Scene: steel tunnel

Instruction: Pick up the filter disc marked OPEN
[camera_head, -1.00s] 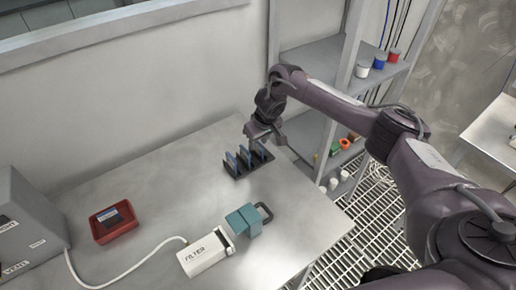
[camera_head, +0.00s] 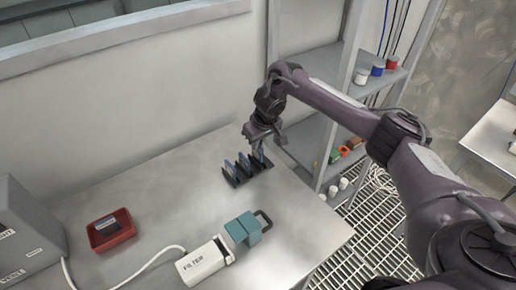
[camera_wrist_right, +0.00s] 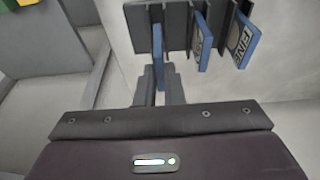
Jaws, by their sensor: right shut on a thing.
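A dark slotted rack (camera_head: 240,181) stands near the back right edge of the steel table with several blue filter discs in it. My right gripper (camera_head: 260,150) reaches down over the rack's right end. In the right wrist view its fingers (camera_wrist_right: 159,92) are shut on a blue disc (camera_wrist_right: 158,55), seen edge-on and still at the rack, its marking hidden. Beside it are a middle disc (camera_wrist_right: 203,45) with a partly hidden label and a disc reading FINE (camera_wrist_right: 243,42). I cannot tell whether the held disc has left its slot. My left gripper is out of view.
A white box marked FILTER (camera_head: 205,262) with a cable and a teal block with a dark handle (camera_head: 243,229) are at the front. A red tray (camera_head: 111,240) and a grey box (camera_head: 25,235) are left. A shelf unit (camera_head: 335,62) stands close right of the gripper.

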